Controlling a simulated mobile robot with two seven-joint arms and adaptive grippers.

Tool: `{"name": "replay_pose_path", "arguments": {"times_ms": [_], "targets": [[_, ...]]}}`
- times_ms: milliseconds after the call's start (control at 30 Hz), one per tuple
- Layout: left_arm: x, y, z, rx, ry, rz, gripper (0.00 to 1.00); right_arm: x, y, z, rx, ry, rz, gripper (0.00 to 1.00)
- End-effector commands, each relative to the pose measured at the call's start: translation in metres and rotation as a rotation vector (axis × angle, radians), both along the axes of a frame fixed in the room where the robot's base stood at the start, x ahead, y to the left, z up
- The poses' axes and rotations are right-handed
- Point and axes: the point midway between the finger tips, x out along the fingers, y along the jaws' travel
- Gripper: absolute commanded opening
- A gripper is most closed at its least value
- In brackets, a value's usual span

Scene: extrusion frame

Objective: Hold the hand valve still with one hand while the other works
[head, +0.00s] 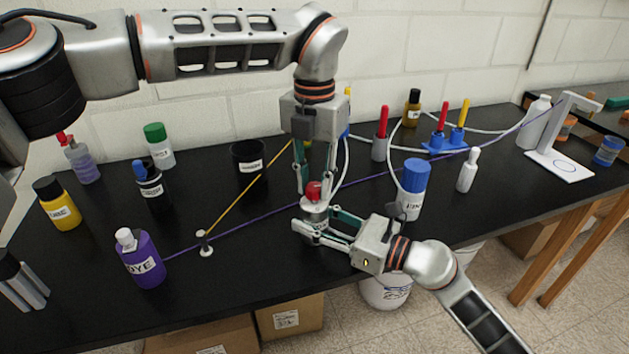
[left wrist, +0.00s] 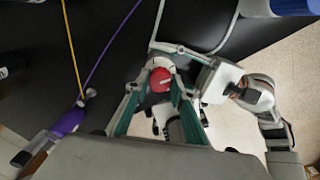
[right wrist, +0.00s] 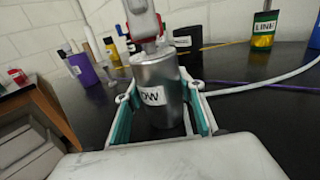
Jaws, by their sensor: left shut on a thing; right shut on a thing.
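The hand valve has a red knob (head: 314,191) on top of a silver cylinder body (right wrist: 157,75) with a white label partly reading "OW". It stands upright near the front of the black bench. My left gripper (head: 315,185) comes down from above and is shut on the red knob, which also shows between its fingers in the left wrist view (left wrist: 160,80). My right gripper (head: 308,218) reaches in low from the right and is shut around the silver body. In the head view, the fingers hide much of the body.
A purple DYE bottle (head: 138,260) and a white post (head: 204,243) with yellow and purple cords stand to the left. A blue-capped bottle (head: 413,188) is close behind my right gripper. A white bottle (head: 468,170) and a white stand (head: 560,160) are farther right. The bench's front edge is near.

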Motion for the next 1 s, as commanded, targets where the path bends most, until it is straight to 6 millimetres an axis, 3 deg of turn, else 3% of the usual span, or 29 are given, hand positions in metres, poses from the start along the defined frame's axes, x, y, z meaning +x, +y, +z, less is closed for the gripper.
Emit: {"name": "replay_pose_path", "arguments": {"times_ms": [1000], "targets": [[0.0002, 0.0004, 0.0002, 0.000, 0.001, -0.963, 0.02, 0.0005, -0.0007, -0.0002, -0.001, -0.001, -0.002, 0.14]]}}
